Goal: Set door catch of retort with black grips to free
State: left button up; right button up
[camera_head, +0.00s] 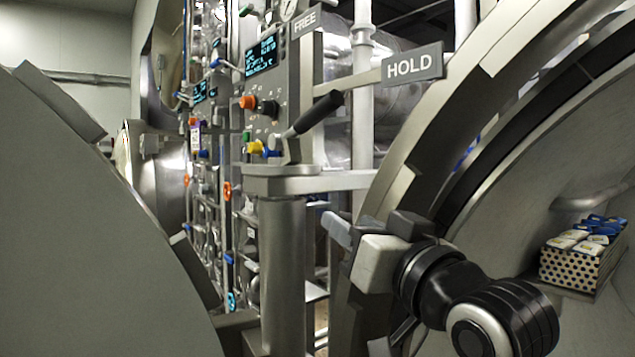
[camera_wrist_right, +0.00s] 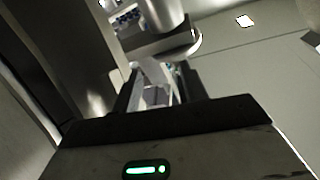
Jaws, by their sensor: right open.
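The door catch is a lever with a black grip (camera_head: 319,112) on top of a grey post (camera_head: 284,265) in the head view. The lever slants up to the right, its grip end towards the HOLD plate (camera_head: 412,67); the FREE plate (camera_head: 306,19) is further left and higher. My right gripper (camera_head: 338,230) is below and right of the lever, apart from it, with its fingers pointing up and left. In the right wrist view its fingers (camera_wrist_right: 160,88) are spread with no held object visible between them. My left gripper is not in view.
A control panel (camera_head: 265,85) with knobs stands behind the lever. A large open retort ring (camera_head: 440,150) fills the right, with a dotted crate (camera_head: 575,262) inside. A big grey round door (camera_head: 90,230) fills the left. A horizontal bar (camera_head: 335,181) runs from the post top.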

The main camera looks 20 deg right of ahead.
jog(key=t, duration=0.2)
send_near(325, 115)
jog(key=shift+y, duration=0.4)
jog(key=p+x, duration=1.2)
jog(key=p, duration=0.3)
jog(key=shift+d+f, duration=0.1)
jog(key=shift+d, duration=0.05)
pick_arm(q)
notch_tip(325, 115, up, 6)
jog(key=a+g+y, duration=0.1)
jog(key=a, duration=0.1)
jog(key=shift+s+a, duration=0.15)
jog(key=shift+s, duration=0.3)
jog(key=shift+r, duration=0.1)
pick_arm(e)
grip_shut()
